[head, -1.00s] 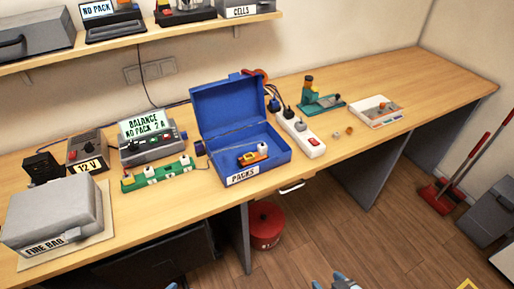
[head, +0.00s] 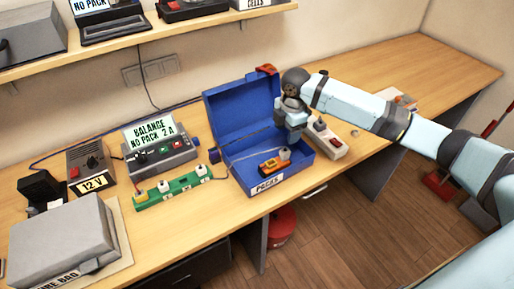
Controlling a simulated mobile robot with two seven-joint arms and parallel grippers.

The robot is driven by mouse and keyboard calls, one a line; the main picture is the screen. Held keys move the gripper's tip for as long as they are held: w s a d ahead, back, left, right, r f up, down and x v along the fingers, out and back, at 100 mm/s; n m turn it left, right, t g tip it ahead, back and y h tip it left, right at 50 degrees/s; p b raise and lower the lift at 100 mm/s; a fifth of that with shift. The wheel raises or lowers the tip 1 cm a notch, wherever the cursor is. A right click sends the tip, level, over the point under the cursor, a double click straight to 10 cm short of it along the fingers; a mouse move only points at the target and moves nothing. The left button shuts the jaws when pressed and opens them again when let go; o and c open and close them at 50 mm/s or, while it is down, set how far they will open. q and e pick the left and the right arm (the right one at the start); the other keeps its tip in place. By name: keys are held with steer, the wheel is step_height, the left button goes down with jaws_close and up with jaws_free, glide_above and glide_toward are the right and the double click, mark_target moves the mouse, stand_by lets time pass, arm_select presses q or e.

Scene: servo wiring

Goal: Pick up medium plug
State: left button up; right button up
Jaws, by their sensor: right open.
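My right gripper (head: 294,133) reaches in from the right and points down over the right part of the blue PACKS box (head: 240,172). It is open; its fingertips are small and partly hidden by the wrist. An orange and yellow battery pack (head: 272,166) lies in the box, to the left of and below the gripper, with a pale lead (head: 252,154) running near it. A green board (head: 180,188) left of the box carries several light connectors, the middle one white (head: 164,186). I cannot tell which piece is the medium plug. My left gripper is out of view.
A white power strip (head: 335,150) stands right of the box, partly behind my right arm. The box's raised lid (head: 240,112) stands behind the gripper. The balance charger (head: 160,150), 12 V supply (head: 90,165) and grey fire bag (head: 65,240) fill the left.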

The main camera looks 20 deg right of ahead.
steer(key=w+r, duration=0.1)
steer(key=r, duration=0.1)
steer(key=p, duration=0.1)
glide_above(285, 150)
steer(key=shift+n, duration=0.3)
steer(key=f, duration=0.7)
steer(key=shift+s+a+f, duration=0.15)
steer(key=shift+s, duration=0.2)
steer(key=shift+f, duration=0.6)
steer(key=f, duration=0.1)
steer(key=f+p, duration=0.1)
steer(key=f, duration=0.2)
steer(key=shift+w+f, duration=0.15)
steer(key=shift+w, duration=0.1)
steer(key=shift+d+f, duration=0.2)
steer(key=shift+f, duration=0.25)
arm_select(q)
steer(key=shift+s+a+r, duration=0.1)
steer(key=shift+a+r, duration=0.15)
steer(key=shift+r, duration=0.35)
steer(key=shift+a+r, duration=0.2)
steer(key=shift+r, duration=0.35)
arm_select(e)
steer(key=c, duration=1)
